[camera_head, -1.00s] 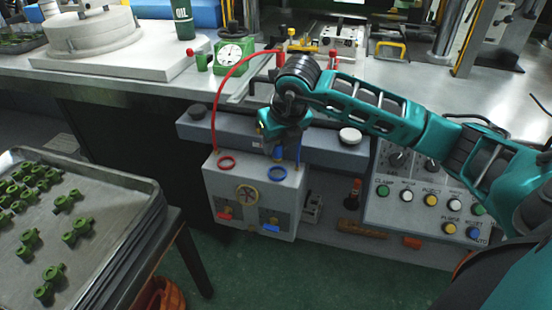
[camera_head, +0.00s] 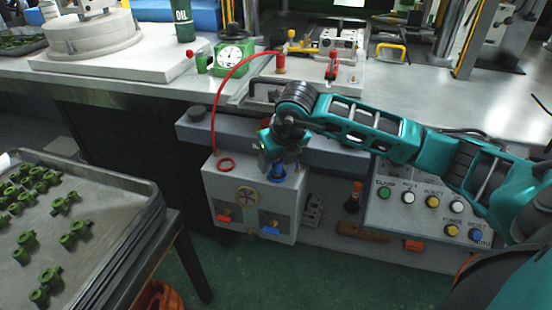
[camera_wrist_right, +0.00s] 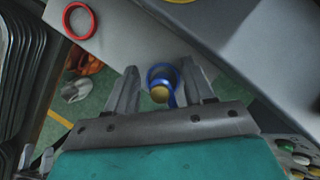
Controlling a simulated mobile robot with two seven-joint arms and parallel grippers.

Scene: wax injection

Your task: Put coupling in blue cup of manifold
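The manifold (camera_head: 250,207) is a grey box with a red ring cup (camera_head: 227,165) on its left and a blue cup on its right. My right gripper (camera_head: 277,172) points down over the blue cup and hides most of it. In the right wrist view the coupling (camera_wrist_right: 159,95), with a brass round end and blue parts, overlaps the blue cup's ring (camera_wrist_right: 163,73). It lies between my spread fingers (camera_wrist_right: 160,80), with a gap on both sides. I cannot tell how deep it sits in the cup.
A red hose (camera_head: 217,110) arches from the manifold to a red coupling (camera_head: 281,64) on the bench. A button panel (camera_head: 425,205) stands to the right. A tray of green parts (camera_head: 85,215) is at the left. The wrist view also shows the red cup (camera_wrist_right: 79,19).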

